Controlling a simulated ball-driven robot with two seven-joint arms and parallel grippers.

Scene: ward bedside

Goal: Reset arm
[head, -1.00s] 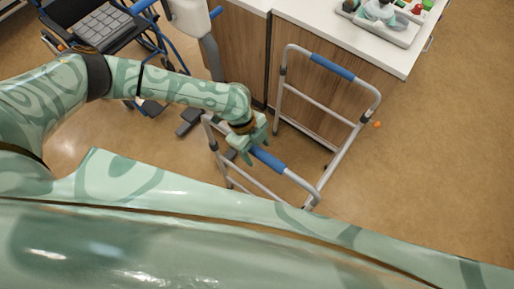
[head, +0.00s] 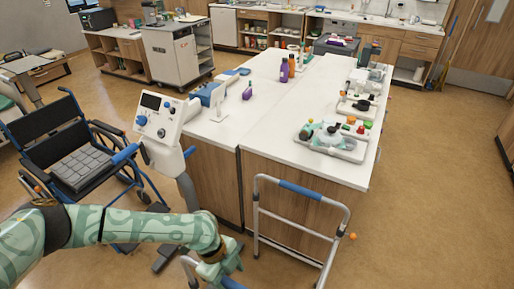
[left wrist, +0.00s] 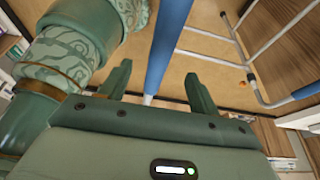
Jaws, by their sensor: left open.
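My left arm comes in from the left in the head view. My left gripper (head: 222,266) is low at the bottom, by the near side of the walking frame (head: 340,212). In the left wrist view its two fingers (left wrist: 160,88) stand apart. The near blue grip (left wrist: 168,45) of the walking frame runs between and beyond them; I cannot tell if they touch it. In the head view only part of that blue grip (head: 232,283) shows at the bottom edge. My right gripper is in neither view.
A white-topped counter (head: 262,130) stands beyond the walking frame, with trays (head: 334,143) and bottles (head: 284,70) on it. A wheelchair (head: 75,150) and a device with a screen (head: 158,115) stand at the left. The floor at the right (head: 430,190) is clear.

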